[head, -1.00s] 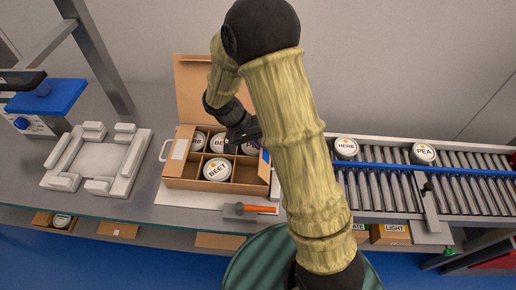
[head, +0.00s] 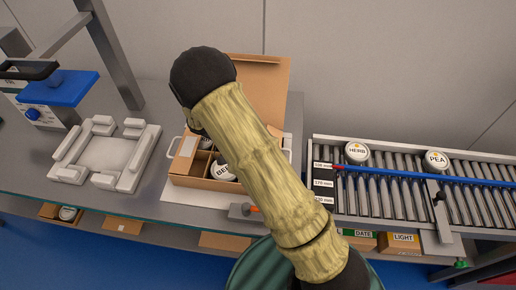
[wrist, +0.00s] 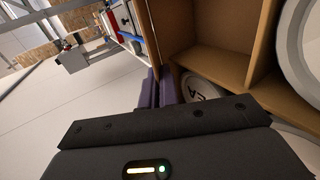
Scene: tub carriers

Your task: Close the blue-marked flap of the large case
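The large case (head: 200,182) is a brown carton with compartments holding round white-lidded tubs, one lettered BE (head: 222,170). Its tall back flap (head: 268,85) stands up. My arm covers the case's right part, and I cannot make out the blue mark in the head view. My gripper is hidden behind the arm there. In the wrist view my gripper's purple fingers (wrist: 156,90) are close together beside the case's cardboard wall (wrist: 170,30). They look shut, and I see nothing held between them.
A roller conveyor (head: 400,190) with a blue rail carries a HERB tub (head: 357,153) and a PEA tub (head: 436,161) at the right. A white fixture (head: 105,153) and a blue-topped device (head: 58,86) stand at the left. My arm spans the space over the case.

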